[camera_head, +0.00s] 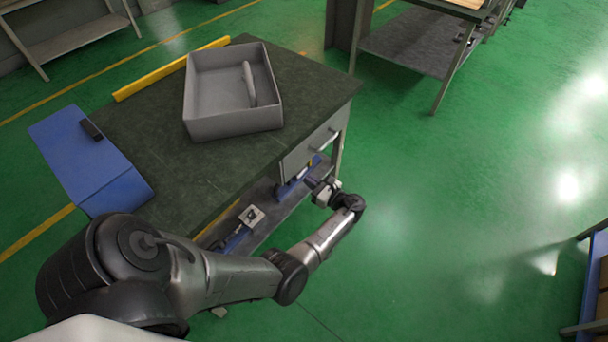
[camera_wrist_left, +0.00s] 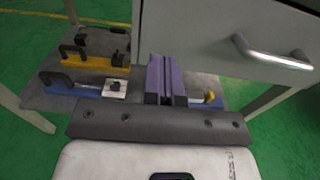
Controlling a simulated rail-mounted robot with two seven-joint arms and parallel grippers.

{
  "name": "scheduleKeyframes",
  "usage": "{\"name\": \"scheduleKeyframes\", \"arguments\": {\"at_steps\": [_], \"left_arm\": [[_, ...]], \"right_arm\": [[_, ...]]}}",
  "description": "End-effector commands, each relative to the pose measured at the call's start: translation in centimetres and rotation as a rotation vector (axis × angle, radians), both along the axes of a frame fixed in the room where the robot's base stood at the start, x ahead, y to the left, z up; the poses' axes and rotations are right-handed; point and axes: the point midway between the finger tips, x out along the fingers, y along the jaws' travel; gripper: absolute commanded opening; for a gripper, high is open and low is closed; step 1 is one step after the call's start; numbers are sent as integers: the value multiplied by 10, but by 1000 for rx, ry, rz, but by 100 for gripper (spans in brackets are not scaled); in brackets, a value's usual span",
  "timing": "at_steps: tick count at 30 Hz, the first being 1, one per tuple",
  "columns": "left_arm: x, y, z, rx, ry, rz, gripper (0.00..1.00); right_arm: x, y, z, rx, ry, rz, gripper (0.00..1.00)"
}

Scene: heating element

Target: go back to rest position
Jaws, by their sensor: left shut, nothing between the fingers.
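My left gripper (camera_head: 313,183) is beside the front of the dark-topped workbench (camera_head: 170,175), below the drawer (camera_head: 315,143) and over the lower shelf. In the left wrist view its purple fingers (camera_wrist_left: 165,75) are together with nothing between them. The drawer front with its metal handle (camera_wrist_left: 270,52) is close, to the upper right of the fingers there. My left arm reaches in from the lower left of the head view. My right gripper is not in view.
A grey open bin (camera_head: 205,127) with a grey elongated object (camera_head: 249,83) inside stands on the bench. A blue case (camera_head: 85,160) lies at its left end. The lower shelf holds blue and yellow tools (camera_wrist_left: 95,60).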

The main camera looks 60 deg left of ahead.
Motion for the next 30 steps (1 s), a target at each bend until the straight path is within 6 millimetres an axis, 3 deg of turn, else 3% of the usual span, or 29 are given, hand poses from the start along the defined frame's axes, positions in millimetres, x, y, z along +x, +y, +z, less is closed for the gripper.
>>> {"name": "scheduleKeyframes", "arguments": {"at_steps": [6, 12, 25, 30], "left_arm": [[17, -36, 1, 0, 0, -1, 0], [26, -56, 0, 0, -1, -1, 0], [29, -64, 1, 3, -4, 0, 0], [29, -63, 1, 47, -106, -1, 0]], "right_arm": [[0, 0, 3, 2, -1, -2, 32], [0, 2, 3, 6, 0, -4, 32], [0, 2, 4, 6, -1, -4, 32], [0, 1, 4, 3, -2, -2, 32]]}}
